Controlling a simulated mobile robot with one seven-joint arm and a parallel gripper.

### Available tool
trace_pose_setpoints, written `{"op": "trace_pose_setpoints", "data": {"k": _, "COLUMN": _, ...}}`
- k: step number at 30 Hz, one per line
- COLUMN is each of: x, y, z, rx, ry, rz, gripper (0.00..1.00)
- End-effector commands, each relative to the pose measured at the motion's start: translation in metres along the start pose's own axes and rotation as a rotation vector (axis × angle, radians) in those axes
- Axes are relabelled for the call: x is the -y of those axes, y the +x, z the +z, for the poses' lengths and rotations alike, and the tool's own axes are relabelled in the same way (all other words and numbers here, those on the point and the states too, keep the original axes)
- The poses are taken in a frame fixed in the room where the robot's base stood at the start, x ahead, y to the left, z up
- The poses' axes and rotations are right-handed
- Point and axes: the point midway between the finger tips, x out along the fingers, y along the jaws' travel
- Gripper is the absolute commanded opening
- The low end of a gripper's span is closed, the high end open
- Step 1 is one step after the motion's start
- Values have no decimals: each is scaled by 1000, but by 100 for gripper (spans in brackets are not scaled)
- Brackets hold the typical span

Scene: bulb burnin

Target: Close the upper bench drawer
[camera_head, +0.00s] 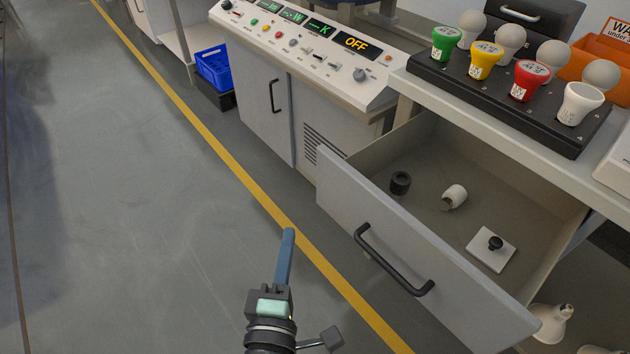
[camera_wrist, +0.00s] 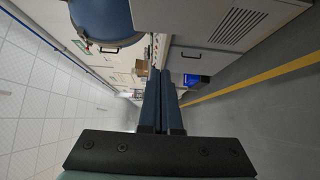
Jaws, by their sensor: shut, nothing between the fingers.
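The upper bench drawer (camera_head: 335,202) is pulled far out from under the bench at the right of the head view. Its light grey front carries a black bar handle (camera_head: 393,262). Inside lie a black ring-shaped part (camera_head: 400,183), a white cylindrical part (camera_head: 453,197) and a white plate with a black knob (camera_head: 491,250). My gripper (camera_head: 289,234) is shut and empty, in front of the drawer and left of its handle, apart from both. In the wrist view my gripper's fingers (camera_wrist: 163,80) are together with nothing held.
The bench top (camera_head: 490,125) above the drawer bears a black rack (camera_head: 545,118) with coloured bulbs. A control console (camera_head: 310,55) showing OFF stands left of the drawer. A blue crate (camera_head: 214,68) is farther back. Open floor lies left of the yellow line (camera_head: 200,125).

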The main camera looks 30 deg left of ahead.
Motion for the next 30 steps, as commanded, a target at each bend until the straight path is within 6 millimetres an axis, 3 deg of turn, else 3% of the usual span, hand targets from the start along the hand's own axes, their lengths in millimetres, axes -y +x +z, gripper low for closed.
{"op": "trace_pose_setpoints", "data": {"k": 5, "x": 1, "y": 17, "z": 0, "rx": -1, "ry": -1, "rz": 3, "gripper": 0}}
{"op": "trace_pose_setpoints", "data": {"k": 20, "x": 1, "y": 101, "z": 1, "rx": 1, "ry": 1, "rz": 5, "gripper": 0}}
{"op": "trace_pose_setpoints", "data": {"k": 30, "x": 1, "y": 122, "z": 24, "rx": 3, "ry": 4, "rz": 0, "gripper": 0}}
